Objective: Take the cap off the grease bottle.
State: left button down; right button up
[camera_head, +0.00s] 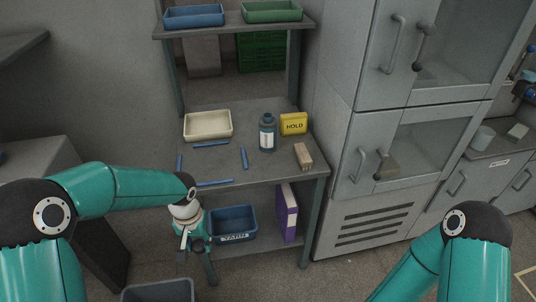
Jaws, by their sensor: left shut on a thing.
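The grease bottle (267,138) is dark blue with a pale label and stands upright on the workbench, left of the yellow HOLD sign. Its top is dark, and I cannot tell at this size whether the cap is on it. My left gripper (184,252) hangs in front of the bench's left part, pointing down, well apart from the bottle. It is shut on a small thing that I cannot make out. My right arm shows at the lower right, but its gripper is out of view.
On the bench (225,170) are a cream tray (208,125), several blue sticks, a brown block (303,156) and the HOLD sign (293,123). Below are a blue YARN bin (234,223) and a purple box (287,212). A grey cabinet (375,190) stands right. A grey bin (158,291) is on the floor.

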aim_at(267, 123)
jog(key=k, duration=1)
jog(key=z, duration=0.7)
jog(key=i, duration=1.55)
jog(key=u, duration=0.65)
